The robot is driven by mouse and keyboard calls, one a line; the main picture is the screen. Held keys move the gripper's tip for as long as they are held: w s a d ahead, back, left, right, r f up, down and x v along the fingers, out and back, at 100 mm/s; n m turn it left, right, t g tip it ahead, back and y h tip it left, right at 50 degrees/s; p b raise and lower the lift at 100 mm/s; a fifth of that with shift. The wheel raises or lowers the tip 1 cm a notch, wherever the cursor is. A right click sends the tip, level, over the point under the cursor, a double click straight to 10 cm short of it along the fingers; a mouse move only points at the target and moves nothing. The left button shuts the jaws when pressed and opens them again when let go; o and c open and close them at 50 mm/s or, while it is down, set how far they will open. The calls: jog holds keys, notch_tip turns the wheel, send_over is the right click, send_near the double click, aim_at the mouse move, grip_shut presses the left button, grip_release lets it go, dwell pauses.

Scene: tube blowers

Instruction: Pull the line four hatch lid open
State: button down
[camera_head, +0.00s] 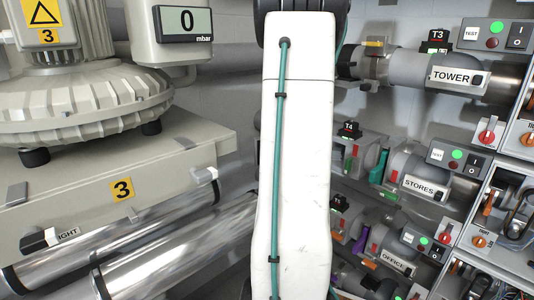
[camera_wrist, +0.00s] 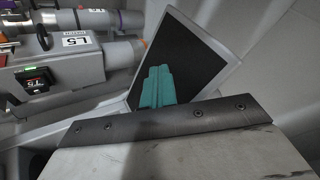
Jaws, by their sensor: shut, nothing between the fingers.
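My gripper (camera_wrist: 159,72) shows in the wrist view as teal fingers held together, with nothing seen between them. A dark rectangular panel with a pale rim (camera_wrist: 186,58) stands tilted just behind and beside the fingers. I cannot tell whether it is the line four hatch lid, or whether the fingers touch it. In the head view, the T4 display (camera_head: 349,130) marks line four, right of my white arm. The arm covers part of that area, and no hatch lid can be made out clearly there.
In the wrist view, a grey unit with a T5 display (camera_wrist: 37,83) and an L5 label (camera_wrist: 77,41) lies left. In the head view, the STORES pipe (camera_head: 424,186) and TOWER pipe (camera_head: 450,76) crowd the right. A large blower (camera_head: 80,105) fills the left.

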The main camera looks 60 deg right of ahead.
jog(key=shift+w+d, duration=0.2)
jog(key=shift+w, duration=0.25)
jog(key=shift+w+d, duration=0.2)
jog(key=shift+w, duration=0.35)
jog(key=s+a+r, duration=0.4)
jog(key=a+r, duration=0.4)
jog(key=shift+a, duration=0.35)
